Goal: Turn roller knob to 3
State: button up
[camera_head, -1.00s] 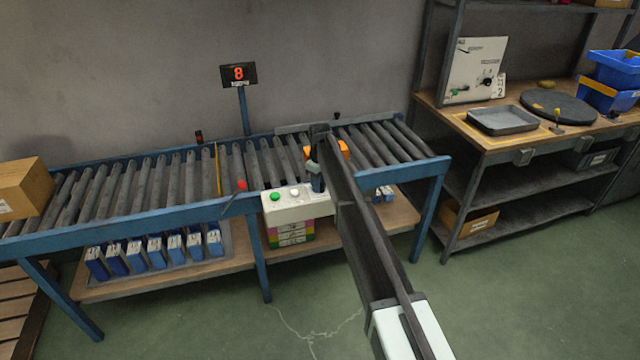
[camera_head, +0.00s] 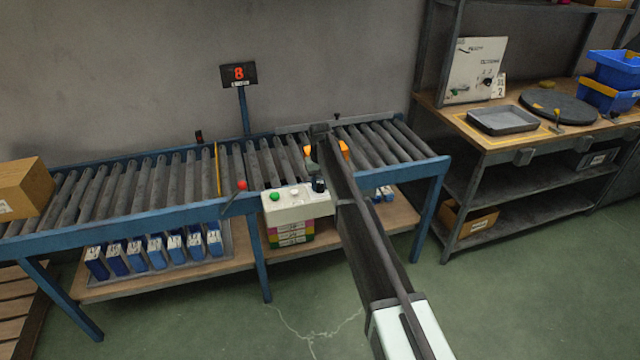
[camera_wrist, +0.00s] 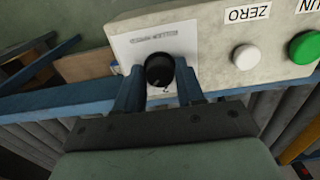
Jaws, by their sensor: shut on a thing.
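The roller knob (camera_wrist: 160,72) is a black round knob on a white label plate of the control box in the wrist view. My gripper (camera_wrist: 160,88) has its two blue-grey fingers on either side of the knob, shut on it. Small pale marks show near the knob's lower edge, too small to read. In the head view the control box (camera_head: 297,207) is on the front rail of the roller conveyor, and the dark knob (camera_head: 318,184) shows at its right end below my gripper (camera_head: 319,172). The printing on the knob's plate is not legible.
A white button (camera_wrist: 245,57) marked ZERO and a green button (camera_wrist: 306,47) are beside the knob on the same box. A red display (camera_head: 239,73) reads 8 above the conveyor (camera_head: 120,222). A cardboard box (camera_head: 24,187) sits at its left end.

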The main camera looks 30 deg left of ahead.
aim_at(320, 185)
dwell(0.4)
jog(key=o, duration=1)
jog(key=shift+o, duration=0.2)
notch_tip(320, 185, up, 14)
jog(key=shift+f, duration=0.1)
